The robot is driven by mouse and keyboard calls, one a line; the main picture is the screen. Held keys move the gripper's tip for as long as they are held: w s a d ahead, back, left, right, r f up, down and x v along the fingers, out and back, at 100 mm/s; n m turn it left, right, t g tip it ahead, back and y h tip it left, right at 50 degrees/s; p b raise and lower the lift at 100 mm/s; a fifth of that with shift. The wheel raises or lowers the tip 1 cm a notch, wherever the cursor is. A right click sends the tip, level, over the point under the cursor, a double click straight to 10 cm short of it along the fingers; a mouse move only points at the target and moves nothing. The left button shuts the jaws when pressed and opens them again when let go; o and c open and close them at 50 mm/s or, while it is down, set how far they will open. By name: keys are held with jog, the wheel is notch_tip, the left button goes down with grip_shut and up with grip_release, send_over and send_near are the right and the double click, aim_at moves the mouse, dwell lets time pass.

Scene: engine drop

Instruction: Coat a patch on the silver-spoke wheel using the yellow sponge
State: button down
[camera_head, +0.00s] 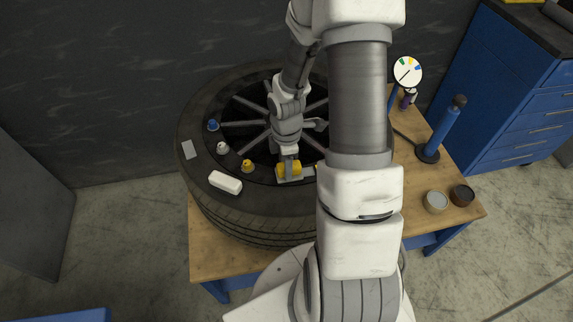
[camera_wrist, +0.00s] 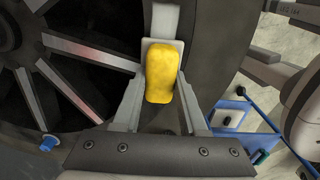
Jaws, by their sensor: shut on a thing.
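The silver-spoke wheel (camera_head: 205,100) lies flat on a wooden workbench, with a black tyre and pale spokes; its spokes (camera_wrist: 60,88) fill the left of the wrist view. My gripper (camera_head: 289,160) is over the near part of the wheel, shut on the yellow sponge (camera_head: 291,169). In the wrist view the sponge (camera_wrist: 163,70) sits between the two fingers of my gripper (camera_wrist: 162,92). A light grey patch (camera_wrist: 166,20) shows beyond the sponge, partly hidden by it. I cannot tell whether the sponge touches the patch. Another grey patch (camera_head: 189,149) lies on the tyre's left side.
A white block (camera_head: 225,182) and blue (camera_head: 213,125), white (camera_head: 222,147) and yellow (camera_head: 247,166) caps sit on the wheel. Two small jars (camera_head: 436,202) (camera_head: 462,195), a blue pump (camera_head: 442,130) and a gauge (camera_head: 407,72) stand to the right. My arm hides the wheel's right side.

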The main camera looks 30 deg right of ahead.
aim_at(298, 163)
jog(key=shift+f, duration=0.1)
jog(key=shift+s+d+p, duration=0.2)
jog(key=shift+d+p, duration=0.2)
jog(key=shift+d, duration=0.35)
jog(key=shift+s+d, duration=0.3)
jog(key=shift+d, duration=0.65)
jog(key=shift+p, duration=0.45)
jog(key=shift+f, duration=0.1)
jog(key=shift+a, duration=0.15)
jog(key=shift+w+a+b, duration=0.2)
jog(key=shift+w+a, duration=0.05)
jog(key=shift+a, duration=0.55)
jog(key=shift+w+a+b, duration=0.2)
jog(key=shift+w+a, duration=0.05)
jog(key=shift+a, duration=0.55)
